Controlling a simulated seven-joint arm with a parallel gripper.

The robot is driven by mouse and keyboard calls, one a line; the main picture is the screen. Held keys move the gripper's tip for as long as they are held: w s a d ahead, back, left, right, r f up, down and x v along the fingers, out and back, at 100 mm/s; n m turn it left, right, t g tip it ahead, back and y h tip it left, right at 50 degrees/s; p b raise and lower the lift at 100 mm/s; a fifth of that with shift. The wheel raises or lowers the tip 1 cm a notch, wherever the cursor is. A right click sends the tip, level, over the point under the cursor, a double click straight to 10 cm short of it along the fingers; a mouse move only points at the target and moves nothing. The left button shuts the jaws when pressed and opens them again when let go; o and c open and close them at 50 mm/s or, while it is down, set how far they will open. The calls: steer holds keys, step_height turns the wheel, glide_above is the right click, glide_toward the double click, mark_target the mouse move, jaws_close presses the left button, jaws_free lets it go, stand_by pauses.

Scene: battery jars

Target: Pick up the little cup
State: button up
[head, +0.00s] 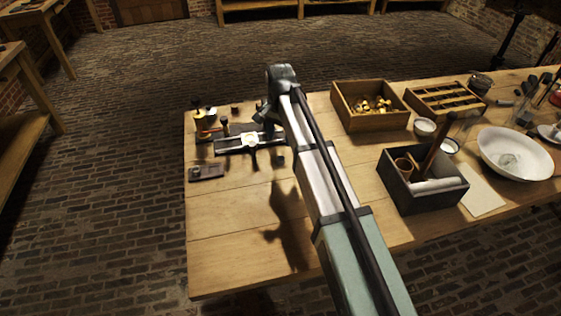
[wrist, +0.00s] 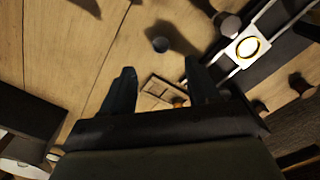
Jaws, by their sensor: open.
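A small dark cup-like piece (head: 280,159) stands on the bare table just right of the metal slide apparatus (head: 250,141). In the wrist view a small, round grey piece (wrist: 160,44), probably the same one, stands on the wood beyond the fingertips. Two small white cups, one farther back (head: 425,127) and one nearer (head: 449,146), stand by the dark box. My gripper (wrist: 158,76) is open, with nothing between its fingers. It is above the table and apart from the grey piece. In the head view my arm hides most of it.
A wooden box of brass pieces (head: 347,113), a divided wooden tray (head: 412,97), a dark box (head: 424,201) and a white bowl (head: 530,165) fill the right. A small flat block (head: 207,172) lies at left. The table's front left is clear.

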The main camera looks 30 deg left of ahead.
mark_target(281, 160)
steer(key=shift+f, duration=5)
steer(key=c, duration=1.1)
steer(key=shift+r, duration=0.1)
